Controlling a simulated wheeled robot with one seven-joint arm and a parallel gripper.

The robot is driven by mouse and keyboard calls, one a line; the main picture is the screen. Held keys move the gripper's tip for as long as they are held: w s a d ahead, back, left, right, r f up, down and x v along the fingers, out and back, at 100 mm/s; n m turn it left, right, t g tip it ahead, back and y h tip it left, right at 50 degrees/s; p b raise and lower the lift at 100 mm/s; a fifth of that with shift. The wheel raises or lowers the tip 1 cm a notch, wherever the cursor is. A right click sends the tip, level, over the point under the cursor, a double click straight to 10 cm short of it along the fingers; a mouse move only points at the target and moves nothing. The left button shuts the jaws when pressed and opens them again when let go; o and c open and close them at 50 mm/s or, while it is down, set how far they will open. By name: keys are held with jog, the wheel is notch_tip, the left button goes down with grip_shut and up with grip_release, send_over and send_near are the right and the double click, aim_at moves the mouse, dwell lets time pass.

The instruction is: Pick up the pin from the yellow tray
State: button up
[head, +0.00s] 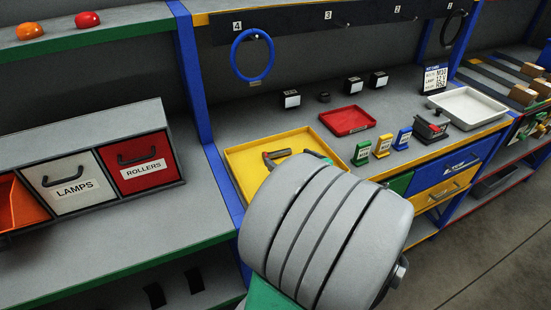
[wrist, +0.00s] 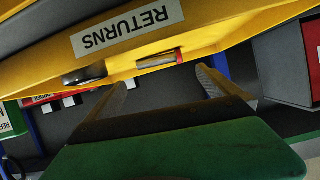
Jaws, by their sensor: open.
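The yellow tray (head: 240,158) sits on the grey bench in the head view, with a brown and dark rod-like object (head: 279,154) in it. In the wrist view the tray's yellow wall bears a label RETURNS (wrist: 127,27). A silver piece with a red end (wrist: 159,60) and a dark, silver-edged piece (wrist: 84,75) show at its edge. I cannot tell for sure which is the pin. My gripper (wrist: 160,92) is open, its two fingers apart below the silver-and-red piece in the picture, with nothing seen between them. My arm hides most of the gripper in the head view.
A red tray (head: 348,121), small green, yellow and blue stands (head: 383,146), and a white tray (head: 468,106) stand to the right on the bench. A blue post (head: 205,100) rises left of the yellow tray. A blue ring (head: 252,56) hangs above it.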

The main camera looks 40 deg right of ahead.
aim_at(278, 152)
jog(key=p+x, duration=0.1)
jog(key=x, duration=0.6)
jog(key=shift+s+f, duration=0.1)
jog(key=c, duration=1.5)
